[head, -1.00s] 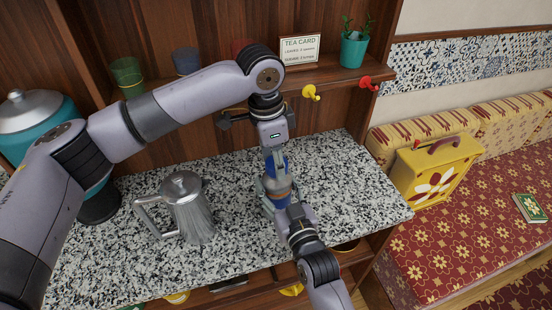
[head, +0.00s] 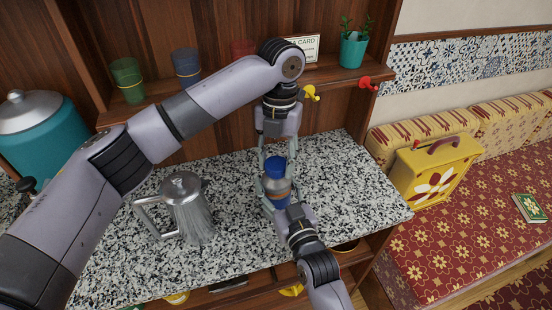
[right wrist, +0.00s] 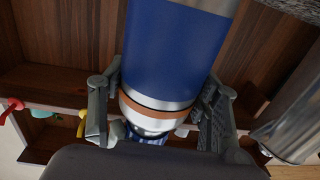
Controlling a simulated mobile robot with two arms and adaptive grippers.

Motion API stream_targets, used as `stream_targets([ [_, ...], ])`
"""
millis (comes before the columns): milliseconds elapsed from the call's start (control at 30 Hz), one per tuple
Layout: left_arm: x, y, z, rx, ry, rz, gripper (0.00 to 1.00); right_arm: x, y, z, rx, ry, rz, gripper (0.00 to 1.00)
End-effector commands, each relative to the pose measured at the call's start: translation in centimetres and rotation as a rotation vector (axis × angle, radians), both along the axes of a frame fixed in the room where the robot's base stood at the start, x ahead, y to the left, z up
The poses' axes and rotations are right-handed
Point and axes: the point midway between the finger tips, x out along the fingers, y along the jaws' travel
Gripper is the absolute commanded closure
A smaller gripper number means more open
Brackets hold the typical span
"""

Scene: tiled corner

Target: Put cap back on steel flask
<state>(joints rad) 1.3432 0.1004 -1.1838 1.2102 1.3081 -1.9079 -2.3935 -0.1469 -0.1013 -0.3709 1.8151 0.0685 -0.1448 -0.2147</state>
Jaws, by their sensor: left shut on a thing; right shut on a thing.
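The steel flask (head: 278,187) stands upright, with a blue body, a bare steel upper part and an orange band. It shows upside down and large in the right wrist view (right wrist: 175,45). The blue cap (head: 275,168) is at the flask's top with no gap visible in the head view; its lower part also shows in the right wrist view (right wrist: 147,140). My left gripper (head: 277,162) points down from above, shut on the cap, one finger on each side. My right gripper (head: 276,193) is shut around the flask from the front; its fingers flank the steel part (right wrist: 158,112).
A steel coffee pot (head: 190,215) stands on the speckled counter (head: 345,190) left of the flask. A teal urn (head: 45,135) is at far left. Glasses, a tea card and hooks line the shelf behind. The counter right of the flask is clear.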

Motion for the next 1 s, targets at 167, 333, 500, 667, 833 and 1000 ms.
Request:
stream_targets([
  [167, 0.05, 0.0, 0.07, 0.002, -0.002, -0.33, 0.8, 0.04, -0.1, 0.01, 0.0, 0.0, -0.002, 1.0],
  [333, 0.06, -0.02, 0.06, 0.001, -0.001, -0.47, 0.8, 0.03, -0.11, 0.01, 0.0, -0.001, -0.002, 1.0],
  [500, 0.07, 0.01, 0.06, 0.001, -0.003, -0.482, 0.8, 0.03, -0.11, 0.01, 0.0, 0.0, -0.002, 1.0],
  [667, 0.09, 0.02, 0.07, 0.001, -0.002, -0.479, 0.56, 0.02, -0.1, 0.01, 0.0, -0.001, -0.002, 1.0],
  [833, 0.07, 0.01, 0.05, 0.001, -0.002, -0.479, 0.45, 0.02, -0.1, 0.01, 0.0, 0.0, -0.002, 1.0],
  [1000, 0.03, -0.03, 0.02, 0.0, -0.001, -0.479, 0.38, 0.02, -0.08, 0.01, 0.0, 0.0, -0.001, 1.0],
])
